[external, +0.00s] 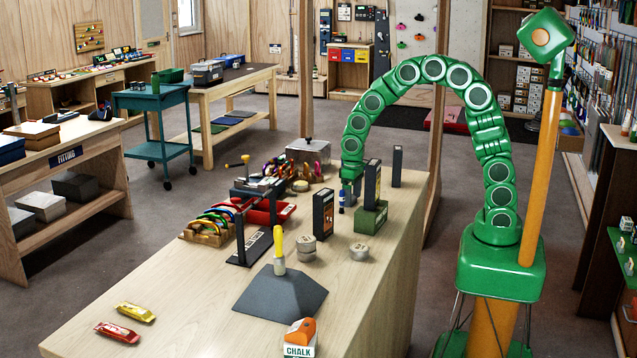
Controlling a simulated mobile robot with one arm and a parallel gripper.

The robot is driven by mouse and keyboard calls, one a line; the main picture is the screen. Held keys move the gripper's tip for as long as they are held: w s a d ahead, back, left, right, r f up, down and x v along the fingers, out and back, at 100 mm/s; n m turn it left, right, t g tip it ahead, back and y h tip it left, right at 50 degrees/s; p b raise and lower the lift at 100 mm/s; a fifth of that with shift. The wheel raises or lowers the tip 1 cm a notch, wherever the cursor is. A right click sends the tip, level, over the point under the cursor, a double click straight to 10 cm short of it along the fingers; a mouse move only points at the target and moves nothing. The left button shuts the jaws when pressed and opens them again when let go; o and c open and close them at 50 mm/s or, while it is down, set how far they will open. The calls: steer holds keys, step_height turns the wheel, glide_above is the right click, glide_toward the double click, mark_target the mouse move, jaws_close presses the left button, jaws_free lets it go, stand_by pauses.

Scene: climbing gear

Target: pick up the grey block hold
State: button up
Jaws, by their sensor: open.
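My green arm arches over the far right part of the wooden workbench. My gripper (347,201) points down at its end, low over the bench, between a black upright box (323,214) and a green bin (370,217). It is open; its fingertips are small and partly hidden, with a small dark blue and white item at or just below them. I cannot clearly pick out the grey block hold near the gripper. A large dark grey block with sloping sides (262,296) lies nearer the front, well apart from the gripper, with a yellow-handled tool (278,250) upright at it.
Black upright boxes (397,166) stand close to my gripper. Round grey tins or rolls (359,252) lie in front of the bin. Coloured gear in a wooden rack (205,232) and a red tray (269,212) are to the left.

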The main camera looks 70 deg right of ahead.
steer(key=shift+c, duration=0.3)
steer(key=c, duration=1.1)
steer(key=shift+r, duration=0.1)
steer(key=shift+r, duration=0.1)
